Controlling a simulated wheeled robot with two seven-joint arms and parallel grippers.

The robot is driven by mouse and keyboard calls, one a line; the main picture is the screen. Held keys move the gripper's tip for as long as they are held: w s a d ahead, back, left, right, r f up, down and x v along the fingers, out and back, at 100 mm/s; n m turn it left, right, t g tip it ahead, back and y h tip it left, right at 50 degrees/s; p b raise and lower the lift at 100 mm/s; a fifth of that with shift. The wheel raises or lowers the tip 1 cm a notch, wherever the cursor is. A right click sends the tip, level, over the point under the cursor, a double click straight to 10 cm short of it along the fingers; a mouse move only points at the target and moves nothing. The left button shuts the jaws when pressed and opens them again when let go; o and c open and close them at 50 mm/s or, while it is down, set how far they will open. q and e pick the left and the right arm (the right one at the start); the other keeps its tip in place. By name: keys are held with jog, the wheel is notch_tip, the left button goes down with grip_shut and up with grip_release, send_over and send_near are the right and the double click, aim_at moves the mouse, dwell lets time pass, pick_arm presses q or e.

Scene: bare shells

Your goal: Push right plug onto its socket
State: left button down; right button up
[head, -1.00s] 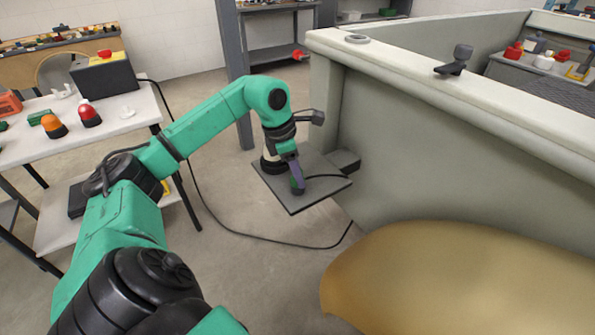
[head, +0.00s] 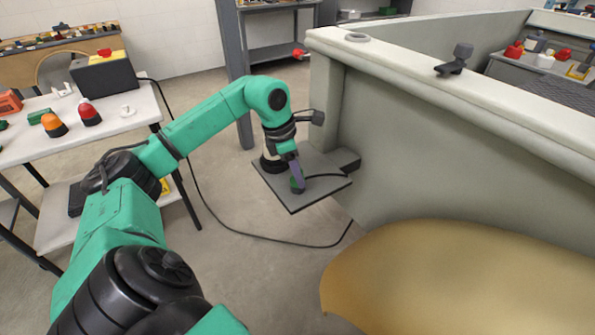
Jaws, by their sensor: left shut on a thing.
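My left gripper (head: 296,178) reaches down over a small dark grey shelf plate (head: 292,207) beside the pale shell. Its purple fingers are shut on a dark green plug (head: 297,186), which is upright at the plate. A black cable (head: 325,175) runs from the plug to the right. I cannot tell whether a socket lies under the plug, or how deep the plug sits. A dark round thing with a pale top (head: 271,160) stands on the plate behind the gripper, partly hidden by it. My right gripper is not in view.
The pale shell wall (head: 440,160) rises right of the plate, with a dark bracket (head: 455,62) on its rim. A tan curved panel (head: 450,280) fills the lower right. A white table (head: 130,125) with coloured lamps stands left. A black cable hangs to the floor.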

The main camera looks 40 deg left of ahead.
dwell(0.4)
pick_arm(q)
grip_release()
notch_tip(320, 180, up, 7)
jog(key=p, duration=0.6)
jog(key=shift+r+p, duration=0.1)
jog(key=shift+p, duration=0.3)
grip_shut()
dwell(1.3)
jog(key=shift+f, duration=0.25)
jog(key=shift+f+b, duration=1.45)
jog(key=shift+f, duration=0.15)
